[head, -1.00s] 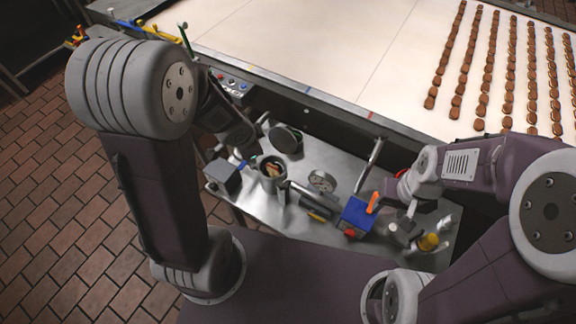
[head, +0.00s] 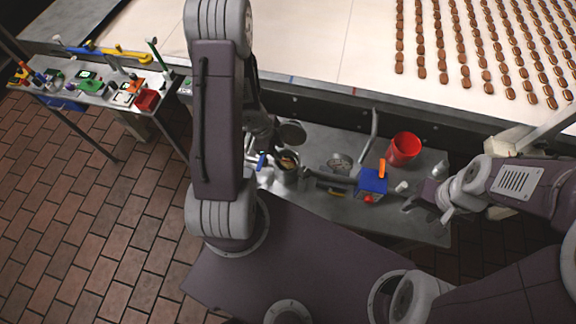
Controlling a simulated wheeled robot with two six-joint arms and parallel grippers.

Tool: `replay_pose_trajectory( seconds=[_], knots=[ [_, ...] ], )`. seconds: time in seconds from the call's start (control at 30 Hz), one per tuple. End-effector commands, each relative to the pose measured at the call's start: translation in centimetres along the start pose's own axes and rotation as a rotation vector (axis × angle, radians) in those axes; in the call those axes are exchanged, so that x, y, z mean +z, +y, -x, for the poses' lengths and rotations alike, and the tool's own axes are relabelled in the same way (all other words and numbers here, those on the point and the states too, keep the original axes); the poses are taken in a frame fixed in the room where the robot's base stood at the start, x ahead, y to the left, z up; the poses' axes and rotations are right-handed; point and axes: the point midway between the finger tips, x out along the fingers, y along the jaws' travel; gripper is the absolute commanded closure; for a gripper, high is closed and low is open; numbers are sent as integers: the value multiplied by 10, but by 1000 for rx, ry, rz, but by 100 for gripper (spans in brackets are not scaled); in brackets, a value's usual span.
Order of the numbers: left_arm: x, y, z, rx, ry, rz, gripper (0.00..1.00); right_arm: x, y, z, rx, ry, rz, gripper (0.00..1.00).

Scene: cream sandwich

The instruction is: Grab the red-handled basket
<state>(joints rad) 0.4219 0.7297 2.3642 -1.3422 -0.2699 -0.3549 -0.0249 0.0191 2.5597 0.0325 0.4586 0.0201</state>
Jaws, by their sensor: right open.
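I cannot clearly make out a basket with a red handle. A red open bucket (head: 404,149) stands at the back right of the metal table, and a small red bin (head: 147,100) is on the far-left side table. A metal pot (head: 287,172) with brownish contents stands on the metal table. My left gripper (head: 254,157) is mostly hidden behind my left arm, near a small blue part (head: 262,160) left of the pot; its jaws are unclear. My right gripper (head: 428,210) is open and looks empty, over the table's right end, in front of the red bucket.
The metal table (head: 330,207) also holds a round gauge (head: 340,163), a blue box (head: 373,181) with an orange part, and a grey cylinder. The side table (head: 112,92) carries several small items. A pale conveyor (head: 330,40) with rows of brown cookies runs behind. Brick floor is open at left.

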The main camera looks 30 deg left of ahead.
Motion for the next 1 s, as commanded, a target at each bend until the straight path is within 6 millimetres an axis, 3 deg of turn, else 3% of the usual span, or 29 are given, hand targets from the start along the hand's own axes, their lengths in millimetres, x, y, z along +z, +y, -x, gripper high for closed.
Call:
replay_pose_trajectory(
  seconds=[0.1, 0.37, 0.6, 0.9, 1.0],
  knots=[
    [1, 2, -27, 3, 0, 0, 69, 2, 0, -20, 0, -1, 0, 53],
    [0, 0, -40, 0, 0, 0, 69, 3, 0, -25, 0, 0, 0, 53],
    [1, -1, -83, 1, 0, 0, 69, 5, 1, -43, 0, 0, 0, 53],
    [0, -2, -88, -1, -1, 0, 69, 5, 1, -43, 0, 0, 0, 53],
    [0, -2, -88, -1, -1, 0, 97, 5, 1, -43, 0, 0, 0, 53]
  ],
)
